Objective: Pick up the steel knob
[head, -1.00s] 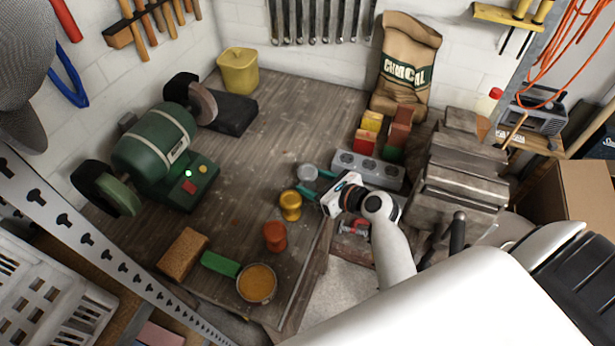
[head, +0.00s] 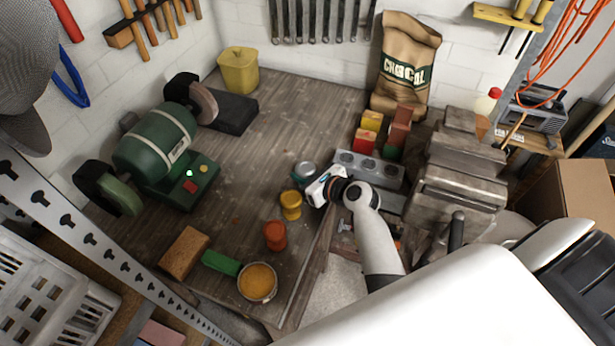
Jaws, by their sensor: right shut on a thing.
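The steel knob (head: 305,170) is a small grey round piece at the middle of the wooden bench. My right gripper (head: 302,176) reaches it from the right, with its teal fingers shut around the knob. The white gripper body hides part of the fingers. I cannot tell whether the knob is clear of the bench top. My left gripper does not show.
A yellow knob (head: 291,204) and an orange knob (head: 275,235) stand close in front of the gripper. A grey block with holes (head: 368,165) and a vise (head: 462,180) are to the right. A green bench grinder (head: 157,145) stands left.

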